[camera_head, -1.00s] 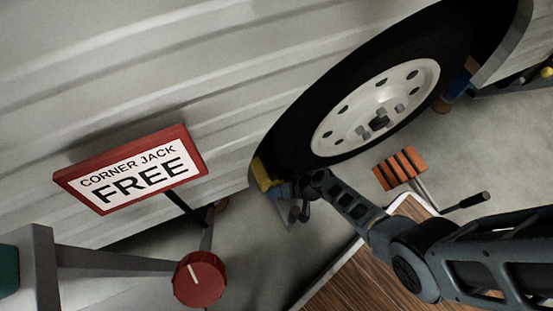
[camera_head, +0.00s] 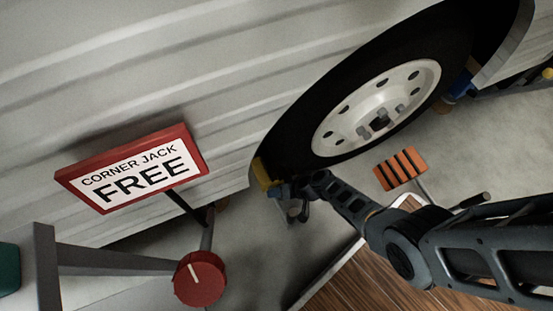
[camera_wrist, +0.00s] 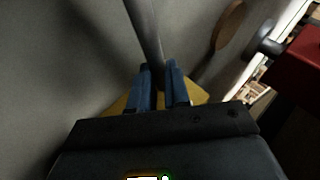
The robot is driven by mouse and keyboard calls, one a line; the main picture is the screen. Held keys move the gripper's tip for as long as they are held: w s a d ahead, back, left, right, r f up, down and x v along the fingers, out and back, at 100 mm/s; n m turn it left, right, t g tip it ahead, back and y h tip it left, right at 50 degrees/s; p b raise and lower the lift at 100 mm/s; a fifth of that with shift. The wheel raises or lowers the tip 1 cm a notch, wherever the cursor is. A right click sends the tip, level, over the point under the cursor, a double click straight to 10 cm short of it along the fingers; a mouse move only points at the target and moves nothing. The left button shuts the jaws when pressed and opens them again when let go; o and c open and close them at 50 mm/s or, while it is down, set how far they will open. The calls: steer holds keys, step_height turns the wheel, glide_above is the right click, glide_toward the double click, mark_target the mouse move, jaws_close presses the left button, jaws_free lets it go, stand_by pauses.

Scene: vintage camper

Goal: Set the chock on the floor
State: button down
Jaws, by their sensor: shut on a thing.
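The yellow chock (camera_head: 261,173) is at the lower left edge of the camper's black tyre (camera_head: 285,140). It is small and partly hidden by my gripper, and I cannot tell whether it touches the tyre or the floor. My gripper (camera_head: 275,189) is at the chock, low beside the wheel. In the wrist view, my blue fingers (camera_wrist: 158,72) are shut on the yellow chock (camera_wrist: 118,104), which shows on both sides of them. The grey floor (camera_head: 240,255) is open below and left of the wheel.
A red-framed "CORNER JACK FREE" sign (camera_head: 130,170) and a red knob (camera_head: 201,278) stand to the left. An orange-and-black striped block (camera_head: 400,169) is right of my arm. A wood-topped surface (camera_head: 345,285) lies at the bottom. The white camper wall (camera_head: 120,70) fills the upper left.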

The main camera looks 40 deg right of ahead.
steer(key=shift+w+d+r, duration=0.15)
steer(key=shift+w+d, duration=0.2)
steer(key=shift+w, duration=0.2)
steer(key=c, duration=1)
jaws_free()
steer(key=shift+s, duration=0.1)
steer(key=shift+s+d+r+p, duration=0.45)
steer(key=shift+s+r+p, duration=0.4)
steer(key=shift+r+p, duration=1.55)
steer(key=shift+s+d+r+p, duration=0.4)
steer(key=shift+s+r+p, duration=0.4)
steer(key=shift+r+p, duration=1.55)
steer(key=shift+s+d+r+p, duration=0.45)
steer(key=shift+s+r+p, duration=0.4)
steer(key=shift+r+p, duration=1.55)
steer(key=shift+r+b, duration=0.5)
steer(key=shift+b, duration=0.15)
